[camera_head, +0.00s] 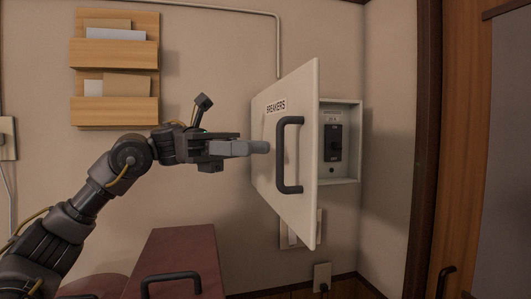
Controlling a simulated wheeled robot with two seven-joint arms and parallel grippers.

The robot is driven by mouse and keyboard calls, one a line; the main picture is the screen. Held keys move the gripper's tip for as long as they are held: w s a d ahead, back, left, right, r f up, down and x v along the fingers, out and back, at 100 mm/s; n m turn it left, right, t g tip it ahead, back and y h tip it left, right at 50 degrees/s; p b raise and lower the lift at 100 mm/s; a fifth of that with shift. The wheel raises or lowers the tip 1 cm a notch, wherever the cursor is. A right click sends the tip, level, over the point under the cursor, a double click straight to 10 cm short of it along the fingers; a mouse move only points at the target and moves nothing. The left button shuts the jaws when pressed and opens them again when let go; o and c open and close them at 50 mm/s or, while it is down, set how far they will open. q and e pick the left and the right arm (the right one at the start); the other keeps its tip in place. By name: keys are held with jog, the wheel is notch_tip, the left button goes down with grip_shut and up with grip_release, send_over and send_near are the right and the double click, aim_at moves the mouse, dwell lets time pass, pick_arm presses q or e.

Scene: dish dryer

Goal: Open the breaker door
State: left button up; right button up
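The breaker door (272,170) is a pale panel labelled "BREAKERS" with a black bar handle (288,155). It stands swung partly out from the wall box (353,150), leaving a gap on the right. Through the gap a black breaker switch (333,142) shows inside the box. My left gripper (258,148) is level with the handle, just left of it, its fingertips overlapping the door's face in the picture. Whether they touch the door is unclear. The fingers show side-on, so their opening is hidden. No handle is between them. My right gripper is not in view.
A wooden letter rack (115,55) with papers hangs at upper left. A dark red piece with a black handle (175,262) stands below my arm. A wooden door frame (428,150) rises at right. A socket (321,277) is low on the wall.

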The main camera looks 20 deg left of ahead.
pick_arm(q)
jog(key=v, duration=0.6)
dwell(0.3)
